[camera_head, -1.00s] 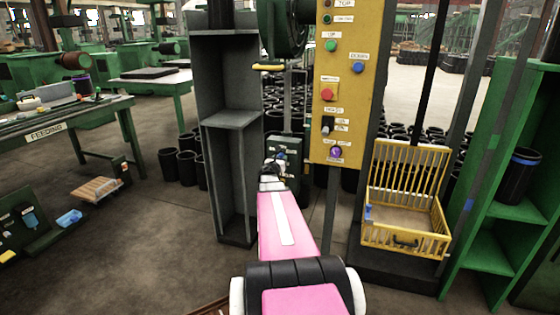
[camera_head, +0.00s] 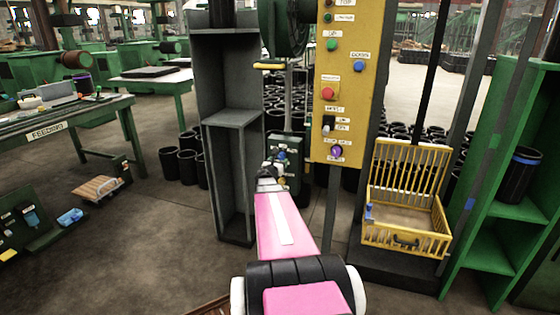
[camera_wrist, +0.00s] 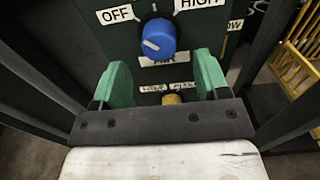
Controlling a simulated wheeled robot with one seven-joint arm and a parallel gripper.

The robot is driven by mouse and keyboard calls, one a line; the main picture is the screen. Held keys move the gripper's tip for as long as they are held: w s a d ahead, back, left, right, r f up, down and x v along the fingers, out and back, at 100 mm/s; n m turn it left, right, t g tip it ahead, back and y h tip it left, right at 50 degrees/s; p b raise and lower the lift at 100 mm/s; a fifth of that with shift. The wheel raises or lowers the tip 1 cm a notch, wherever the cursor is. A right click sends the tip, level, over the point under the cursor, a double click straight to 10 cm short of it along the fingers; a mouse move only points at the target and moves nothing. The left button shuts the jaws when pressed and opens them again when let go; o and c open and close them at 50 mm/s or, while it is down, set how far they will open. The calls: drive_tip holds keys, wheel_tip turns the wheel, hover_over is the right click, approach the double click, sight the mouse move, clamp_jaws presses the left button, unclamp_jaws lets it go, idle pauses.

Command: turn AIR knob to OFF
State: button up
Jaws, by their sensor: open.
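The blue AIR knob (camera_wrist: 158,40) is on a dark green panel (camera_wrist: 82,48) in the wrist view, with an OFF label at its upper left, HIGH at its upper right and an AIR label under it. A white mark shows on the left part of its face. My gripper (camera_wrist: 162,78) has its two green fingers apart, below the knob and on either side of the AIR label. In the head view the panel box (camera_head: 292,182) stands beyond my gripper (camera_head: 268,174), and the knob is small there.
A yellow knob (camera_wrist: 172,99) sits below the AIR label, close to my gripper. In the head view, a grey shelf column (camera_head: 232,165) stands left of the box, and a yellow button panel (camera_head: 347,75) hangs to the upper right. A yellow crate (camera_head: 405,238) is at the right.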

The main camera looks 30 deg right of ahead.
drive_tip(key=v, duration=0.6)
drive_tip(key=shift+s+a, duration=0.2)
drive_tip(key=shift+a, duration=0.05)
drive_tip(key=s+a+f+m+g+y, duration=0.4)
drive_tip(key=s+a+m, duration=0.2)
drive_tip(key=a, duration=0.6)
drive_tip(key=s+a+f+m+g+y, duration=0.3)
drive_tip(key=s+a+f+m+y, duration=0.1)
drive_tip(key=a+m, duration=0.7)
drive_tip(key=s+a+f+m+g+y, duration=0.4)
drive_tip(key=s+a+m, duration=0.3)
drive_tip(key=a, duration=0.6)
drive_tip(key=shift+s+f+m+g+y, duration=0.25)
drive_tip(key=shift+s+m+g+y, duration=0.1)
drive_tip(key=shift+m+y, duration=0.65)
